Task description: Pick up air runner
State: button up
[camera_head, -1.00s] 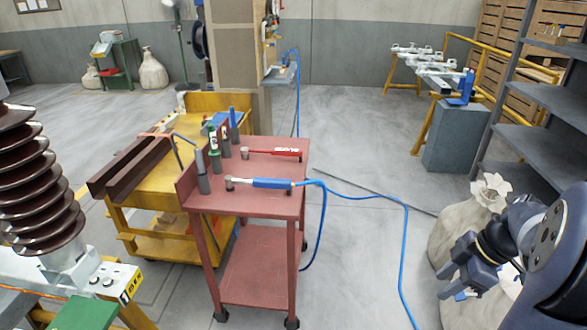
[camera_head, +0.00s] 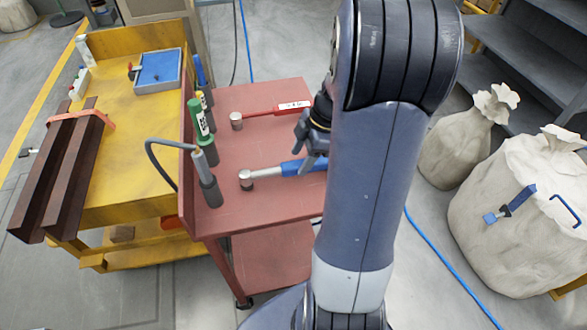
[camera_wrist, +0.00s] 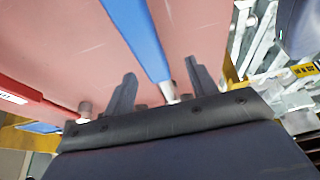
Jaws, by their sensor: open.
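The air runner (camera_head: 297,168), a blue-handled tool with a silver head (camera_head: 247,179), lies on the red cart top (camera_head: 262,105). My arm hides its right end in the head view. My gripper (camera_head: 305,146) hangs over the cart, at the blue handle in the picture. In the wrist view the blue handle (camera_wrist: 143,38) runs between the two spread fingers of my gripper (camera_wrist: 160,72). The fingers are open, one on either side of the handle. I cannot tell how far above it they are.
A red wrench (camera_head: 278,110) lies behind the air runner on the same cart. Upright tools (camera_head: 200,130) stand along the cart's left edge. A yellow cart (camera_head: 130,120) is to the left, and pale sacks (camera_head: 515,225) stand to the right.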

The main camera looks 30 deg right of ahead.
aim_at(292, 164)
jog(key=x, duration=0.5)
jog(key=shift+w+a+f, duration=0.2)
jog(key=shift+w+a, duration=0.15)
jog(key=shift+w, duration=0.1)
jog(key=shift+r, duration=0.1)
grip_shut()
